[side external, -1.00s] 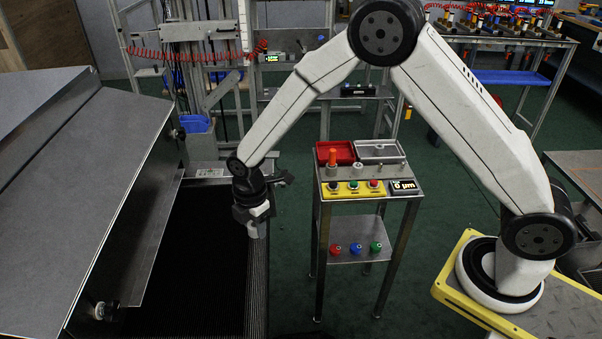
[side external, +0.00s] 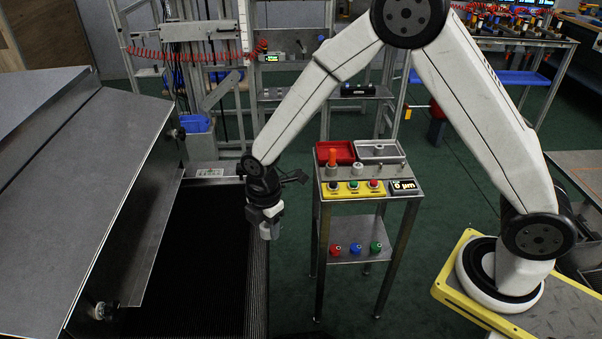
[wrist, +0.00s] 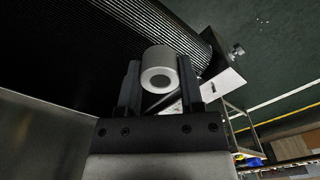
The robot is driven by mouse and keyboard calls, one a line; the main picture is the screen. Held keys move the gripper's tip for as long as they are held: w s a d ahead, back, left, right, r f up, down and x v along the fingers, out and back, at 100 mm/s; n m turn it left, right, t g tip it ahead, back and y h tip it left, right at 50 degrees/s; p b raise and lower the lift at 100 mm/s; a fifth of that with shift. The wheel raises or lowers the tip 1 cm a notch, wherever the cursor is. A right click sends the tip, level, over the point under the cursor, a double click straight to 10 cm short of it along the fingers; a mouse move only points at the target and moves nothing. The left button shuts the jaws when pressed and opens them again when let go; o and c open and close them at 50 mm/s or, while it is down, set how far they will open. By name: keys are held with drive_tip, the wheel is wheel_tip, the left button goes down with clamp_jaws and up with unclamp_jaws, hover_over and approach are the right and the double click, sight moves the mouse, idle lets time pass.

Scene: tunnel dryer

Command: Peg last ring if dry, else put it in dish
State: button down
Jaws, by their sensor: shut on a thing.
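My gripper (side external: 266,212) is shut on a pale grey ring (wrist: 158,60), a short thick cylinder with a dark hole, seen between the two black fingers in the wrist view. In the side view the gripper points down over the right edge of the dark conveyor belt (side external: 205,260), left of the small stand. I cannot tell which upright is the peg.
The stand (side external: 345,195) carries a yellow button panel (side external: 342,190) and a display (side external: 404,186) reading 0 µm. Its lower shelf holds red, blue and green items. The slanted metal dryer hood (side external: 90,180) is at left. Open floor lies between belt and stand.

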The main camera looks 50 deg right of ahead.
drive_tip(key=shift+d, duration=0.1)
drive_tip(key=shift+w+d, duration=0.4)
drive_tip(key=shift+d, duration=0.15)
drive_tip(key=w+d+m, duration=0.2)
drive_tip(key=d, duration=1.1)
drive_tip(key=w+d+m, duration=0.1)
drive_tip(key=w+d, duration=0.2)
drive_tip(key=d, duration=1)
drive_tip(key=s+d+m, duration=0.1)
drive_tip(key=s+d, duration=0.3)
drive_tip(key=d, duration=0.4)
drive_tip(key=s+d+m, duration=0.1)
drive_tip(key=s+d, duration=0.3)
drive_tip(key=d, duration=0.5)
drive_tip(key=s+d+m, duration=0.1)
drive_tip(key=s+d, duration=0.3)
drive_tip(key=d, duration=0.5)
drive_tip(key=shift+s+d+f, duration=0.15)
drive_tip(key=shift+d, duration=0.05)
drive_tip(key=shift+f, duration=0.15)
drive_tip(key=shift+f, duration=2.7)
